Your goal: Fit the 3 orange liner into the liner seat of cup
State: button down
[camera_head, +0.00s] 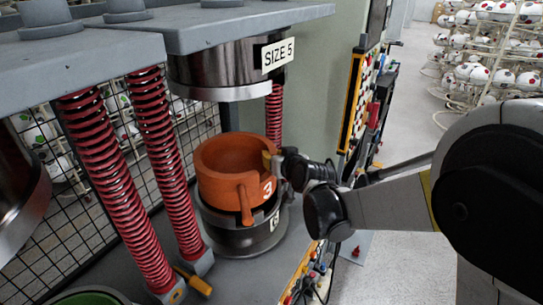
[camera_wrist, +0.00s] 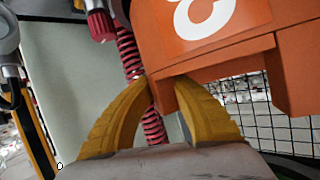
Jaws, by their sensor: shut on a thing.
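The orange liner (camera_head: 222,185), marked with a white 3, is an open-topped ring with a tab on its front. My gripper (camera_head: 270,161) is shut on its right side. In the wrist view the yellow fingertips (camera_wrist: 162,80) pinch a narrow part of the liner (camera_wrist: 220,45). The liner is roughly upright, over the dark metal cup (camera_head: 232,240) on the press bed. Its lower edge overlaps the cup's rim in the picture; I cannot tell whether it touches or is slightly above. The cup's seat is hidden by the liner, and its label is partly covered.
A press head (camera_head: 215,75) with a SIZE 5 sign (camera_head: 277,55) hangs above the liner. Red springs (camera_head: 168,165) stand left and behind. Another station with a green-topped part (camera_head: 90,297) is at lower left. A tool panel (camera_head: 365,105) stands right of the press.

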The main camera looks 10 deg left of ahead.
jog(key=shift+f+b, duration=1.5)
jog(key=shift+f, duration=0.15)
jog(key=shift+f+b, duration=1.45)
jog(key=shift+f, duration=0.25)
jog(key=shift+f+b, duration=0.65)
jog(key=shift+b, duration=0.05)
jog(key=c, duration=1.4)
grip_release()
jog(key=shift+s, duration=0.2)
